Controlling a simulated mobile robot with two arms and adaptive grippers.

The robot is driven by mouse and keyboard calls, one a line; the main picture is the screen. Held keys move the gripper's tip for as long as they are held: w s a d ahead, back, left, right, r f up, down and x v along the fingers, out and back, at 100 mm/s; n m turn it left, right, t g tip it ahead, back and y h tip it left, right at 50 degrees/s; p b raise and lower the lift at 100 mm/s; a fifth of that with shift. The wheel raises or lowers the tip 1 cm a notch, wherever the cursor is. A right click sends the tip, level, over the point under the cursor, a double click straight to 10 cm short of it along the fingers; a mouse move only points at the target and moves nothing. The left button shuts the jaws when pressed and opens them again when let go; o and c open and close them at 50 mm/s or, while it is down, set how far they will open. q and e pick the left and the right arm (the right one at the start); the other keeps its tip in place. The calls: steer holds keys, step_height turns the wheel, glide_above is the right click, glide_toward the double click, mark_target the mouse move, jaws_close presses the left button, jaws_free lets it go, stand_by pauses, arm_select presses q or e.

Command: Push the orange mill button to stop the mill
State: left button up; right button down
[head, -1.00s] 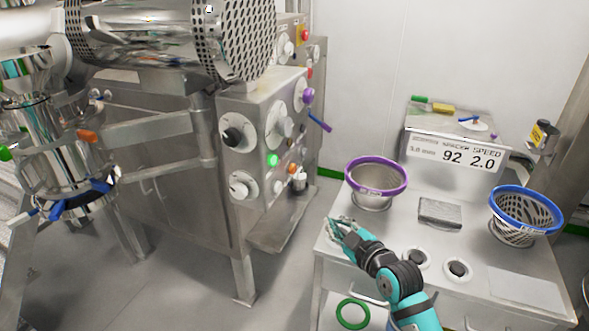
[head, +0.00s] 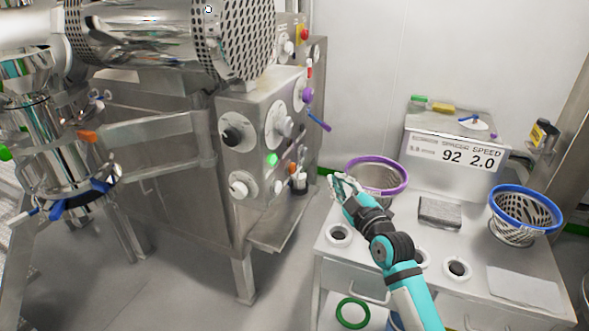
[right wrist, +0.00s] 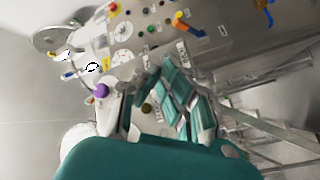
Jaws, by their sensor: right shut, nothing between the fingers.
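A small orange button (head: 292,168) shows on the side panel of the steel machine (head: 253,150), near a lit green button (head: 271,159). An orange tab (head: 87,135) also sits on the steel vessel at the left; I cannot tell from its look whether it is a button. My right gripper (head: 338,181) is shut and empty, to the right of the panel and apart from it in the head view, in front of the purple-rimmed sieve. In the right wrist view its teal fingers (right wrist: 166,98) point toward a panel with knobs and buttons. My left gripper is not in view.
The purple-rimmed sieve (head: 393,174) and a blue-rimmed basket (head: 520,213) stand on the steel cart (head: 480,275) at the right. A grey block (head: 440,212) lies between. Open floor separates cart and machine.

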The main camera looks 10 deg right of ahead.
mark_target(292, 169)
steer(key=w+a, duration=0.4)
steer(key=a, duration=0.2)
steer(key=shift+a, duration=0.15)
steer(key=shift+w, duration=0.15)
stand_by(1.3)
steer(key=shift+w+a, duration=0.15)
steer(key=shift+a, duration=0.2)
steer(key=shift+w+a, duration=0.3)
steer(key=shift+a, duration=0.15)
stand_by(0.7)
steer(key=shift+s+d+p, duration=0.1)
steer(key=shift+d+p, duration=0.05)
steer(key=shift+p, duration=0.15)
steer(key=shift+s+d, duration=0.45)
steer(key=shift+d, duration=0.2)
steer(key=shift+d, duration=0.1)
